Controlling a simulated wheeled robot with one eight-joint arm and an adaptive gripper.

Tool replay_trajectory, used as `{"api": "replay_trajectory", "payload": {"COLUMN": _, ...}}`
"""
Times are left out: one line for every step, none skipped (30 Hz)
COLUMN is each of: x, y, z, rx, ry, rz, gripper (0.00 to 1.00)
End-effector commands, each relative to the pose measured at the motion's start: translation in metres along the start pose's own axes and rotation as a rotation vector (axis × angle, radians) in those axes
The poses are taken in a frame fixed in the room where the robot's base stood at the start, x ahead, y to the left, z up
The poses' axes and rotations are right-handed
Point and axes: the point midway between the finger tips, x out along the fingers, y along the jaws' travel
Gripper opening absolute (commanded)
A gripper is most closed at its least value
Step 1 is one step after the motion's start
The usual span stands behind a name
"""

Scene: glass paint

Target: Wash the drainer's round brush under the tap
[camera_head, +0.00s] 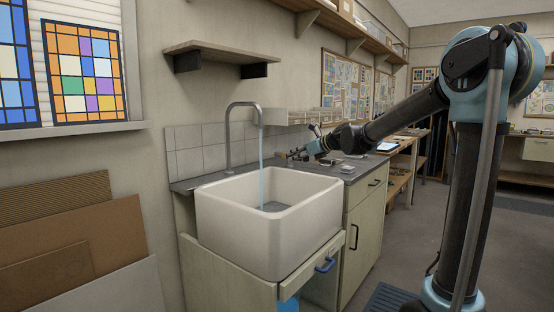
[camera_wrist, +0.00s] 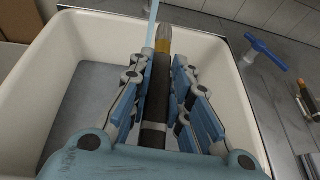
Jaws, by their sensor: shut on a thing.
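My gripper (camera_wrist: 157,95) is shut on a round brush (camera_wrist: 154,110) with a dark handle and an amber tip (camera_wrist: 163,40). In the wrist view the brush points away from me over the white sink (camera_wrist: 75,28). A stream of water (camera_wrist: 152,22) falls close to its tip; I cannot tell whether they touch. In the head view my gripper (camera_head: 302,152) is at the sink's right back side, and the brush is too small to make out. The grey curved tap (camera_head: 229,135) stands behind the sink (camera_head: 250,238), with water (camera_head: 261,165) running into the basin. I cannot make out the drainer.
A blue T-shaped handle (camera_wrist: 266,52) stands on the grey counter right of the sink in the wrist view. Small tools (camera_wrist: 308,98) lie farther right. A wall shelf (camera_head: 215,47) hangs above the tap. Boards (camera_head: 85,235) lean at the left.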

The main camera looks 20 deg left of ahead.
Motion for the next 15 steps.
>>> {"api": "replay_trajectory", "payload": {"x": 0.0, "y": 0.0, "z": 0.0, "rx": 0.0, "ry": 0.0, "rz": 0.0, "gripper": 0.0}}
{"api": "replay_trajectory", "payload": {"x": 0.0, "y": 0.0, "z": 0.0, "rx": 0.0, "ry": 0.0, "rz": 0.0, "gripper": 0.0}}
{"api": "replay_trajectory", "payload": {"x": 0.0, "y": 0.0, "z": 0.0, "rx": 0.0, "ry": 0.0, "rz": 0.0, "gripper": 0.0}}
{"api": "replay_trajectory", "payload": {"x": 0.0, "y": 0.0, "z": 0.0, "rx": 0.0, "ry": 0.0, "rz": 0.0, "gripper": 0.0}}
{"api": "replay_trajectory", "payload": {"x": 0.0, "y": 0.0, "z": 0.0, "rx": 0.0, "ry": 0.0, "rz": 0.0, "gripper": 0.0}}
{"api": "replay_trajectory", "payload": {"x": -0.001, "y": 0.0, "z": 0.0, "rx": 0.0, "ry": 0.0, "rz": 0.0, "gripper": 0.0}}
{"api": "replay_trajectory", "payload": {"x": -0.002, "y": 0.0, "z": 0.001, "rx": 0.0, "ry": 0.0, "rz": 0.0, "gripper": 0.0}}
{"api": "replay_trajectory", "payload": {"x": -0.003, "y": 0.0, "z": 0.001, "rx": 0.001, "ry": 0.0, "rz": -0.001, "gripper": 0.0}}
{"api": "replay_trajectory", "payload": {"x": -0.005, "y": -0.001, "z": 0.001, "rx": 0.001, "ry": 0.0, "rz": -0.001, "gripper": 0.0}}
{"api": "replay_trajectory", "payload": {"x": -0.007, "y": -0.001, "z": 0.002, "rx": 0.001, "ry": 0.0, "rz": -0.001, "gripper": 0.0}}
{"api": "replay_trajectory", "payload": {"x": -0.009, "y": -0.001, "z": 0.002, "rx": 0.001, "ry": 0.0, "rz": -0.001, "gripper": 0.0}}
{"api": "replay_trajectory", "payload": {"x": -0.012, "y": -0.002, "z": 0.003, "rx": 0.001, "ry": 0.0, "rz": -0.002, "gripper": 0.0}}
{"api": "replay_trajectory", "payload": {"x": -0.014, "y": -0.002, "z": 0.004, "rx": 0.001, "ry": 0.0, "rz": -0.002, "gripper": 0.0}}
{"api": "replay_trajectory", "payload": {"x": -0.017, "y": -0.002, "z": 0.005, "rx": 0.001, "ry": 0.0, "rz": -0.002, "gripper": 0.0}}
{"api": "replay_trajectory", "payload": {"x": -0.02, "y": -0.002, "z": 0.006, "rx": 0.001, "ry": 0.0, "rz": -0.001, "gripper": 0.0}}
